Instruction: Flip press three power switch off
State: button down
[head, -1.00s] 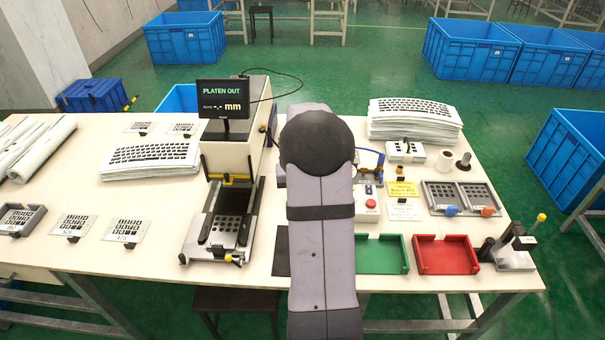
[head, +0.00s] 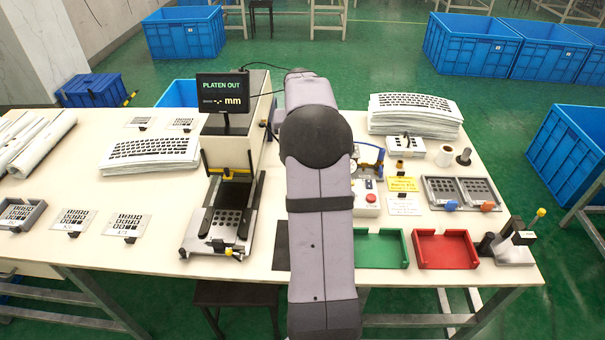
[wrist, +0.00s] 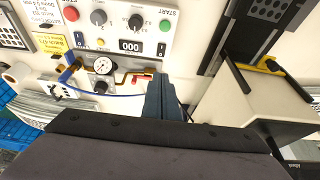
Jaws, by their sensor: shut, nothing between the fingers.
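The press (head: 222,225) stands left of my arm in the head view, with its plate drawn out in front and a screen (head: 222,92) reading "PLATEN OUT". Its pale control box (head: 364,208) is right of my arm. In the wrist view, that control box (wrist: 120,30) shows a red button, a green START button, knobs and a counter at 000. A small red part (wrist: 141,76) lies just beyond the fingertips; I cannot tell whether it is the power switch. My gripper (wrist: 160,82) is shut and empty, close to this red part. My arm hides the gripper in the head view.
A gauge (wrist: 103,66) with blue tubing sits left of the fingers in the wrist view. Green (head: 380,262) and red (head: 445,265) trays lie at the bench front. Keypad stacks (head: 412,128) stand behind. The bench between press and left plates is partly clear.

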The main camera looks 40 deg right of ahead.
jog(key=p+x, duration=0.4)
jog(key=x, duration=0.8)
jog(key=shift+s+a+f, duration=0.1)
jog(key=shift+f, duration=0.1)
jog(key=shift+f+p, duration=0.45)
jog(key=shift+f, duration=0.35)
jog(key=shift+f+b, duration=0.45)
jog(key=shift+b, duration=0.25)
jog(key=shift+r, duration=0.25)
jog(key=shift+f, duration=0.1)
